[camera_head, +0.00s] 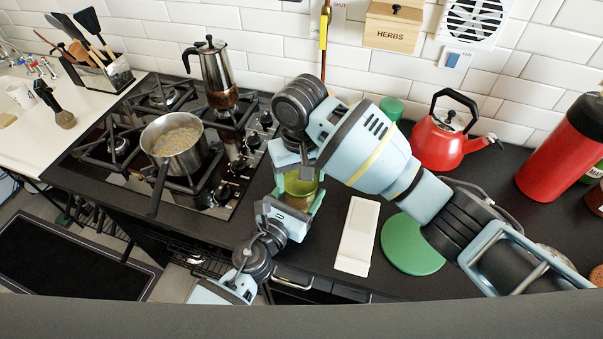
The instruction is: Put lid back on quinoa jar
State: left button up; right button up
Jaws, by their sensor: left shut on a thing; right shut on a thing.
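The quinoa jar (297,204) is a small clear jar with tan contents, standing near the counter's front edge to the right of the hob. My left gripper (292,213) reaches up from the lower left and is shut around the jar's lower body. A yellow-green lid (300,184) shows at the top of the jar, directly under my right gripper (299,172). My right gripper comes in from the right, points down and is shut on the lid. The fingers hide much of the lid and rim, so I cannot tell whether the lid is fully seated.
The gas hob (235,190) with a steel pot (174,142) and a moka pot (212,73) is at left. A white board (357,236) and a green round mat (412,245) lie at right. A red kettle (437,140) and red canister (560,150) stand behind.

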jog(key=m, duration=0.4)
jog(key=shift+a, duration=0.2)
jog(key=m, duration=0.4)
jog(key=shift+a, duration=0.1)
jog(key=m, duration=0.6)
jog(key=shift+w+m, duration=0.1)
jog(key=shift+m, duration=0.3)
jog(key=m, duration=0.6)
jog(key=shift+w+m, duration=0.1)
jog(key=shift+m, duration=0.3)
jog(key=m, duration=0.6)
jog(key=shift+w, duration=0.15)
jog(key=o, duration=0.9)
jog(key=shift+o, duration=0.2)
jog(key=shift+c, duration=0.3)
